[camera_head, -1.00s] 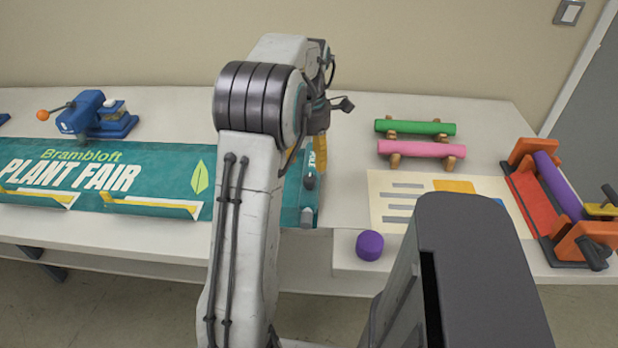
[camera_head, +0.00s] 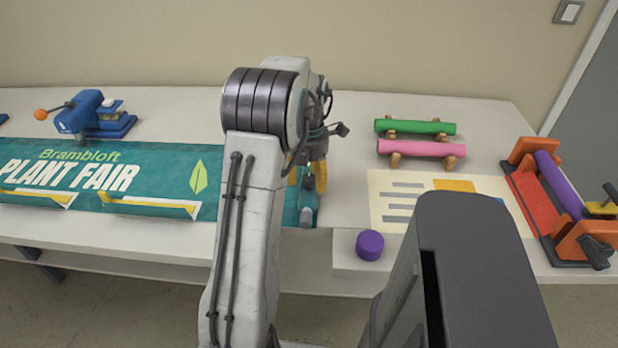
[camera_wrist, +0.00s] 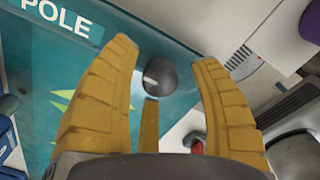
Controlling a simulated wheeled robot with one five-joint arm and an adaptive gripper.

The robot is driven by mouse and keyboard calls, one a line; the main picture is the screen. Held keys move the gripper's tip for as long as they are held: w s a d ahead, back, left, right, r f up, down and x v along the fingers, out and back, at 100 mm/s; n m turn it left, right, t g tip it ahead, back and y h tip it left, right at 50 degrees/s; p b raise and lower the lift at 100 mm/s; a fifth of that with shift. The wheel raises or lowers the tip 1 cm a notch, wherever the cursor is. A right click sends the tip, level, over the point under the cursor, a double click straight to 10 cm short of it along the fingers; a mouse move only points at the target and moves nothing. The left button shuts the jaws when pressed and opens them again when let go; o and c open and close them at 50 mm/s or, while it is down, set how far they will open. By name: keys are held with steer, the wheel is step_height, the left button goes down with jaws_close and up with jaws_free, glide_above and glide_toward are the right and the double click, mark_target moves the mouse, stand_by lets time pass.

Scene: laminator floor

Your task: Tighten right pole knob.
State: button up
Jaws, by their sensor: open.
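The dark grey round knob (camera_wrist: 159,75) with a pale line on it shows in the wrist view, on the teal surface at the banner's end. My gripper (camera_wrist: 165,54) is open, with one yellow finger to the left of the knob and one to its right. Both look apart from it; the height gap is hard to judge. In the head view my gripper (camera_head: 307,183) points down over the right end of the teal banner (camera_head: 250,170), and the knob is largely hidden there. A label reading "POLE" (camera_wrist: 60,18) is on the teal surface.
A purple round object (camera_head: 369,245) sits near the table's front edge. A printed sheet (camera_head: 385,210), green (camera_head: 415,127) and pink (camera_head: 421,148) rolls and an orange roller device (camera_head: 524,149) lie to the right. A blue tool (camera_head: 92,115) stands at the left.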

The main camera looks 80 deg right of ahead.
steer(key=shift+o, duration=0.2)
jaws_close()
stand_by(0.5)
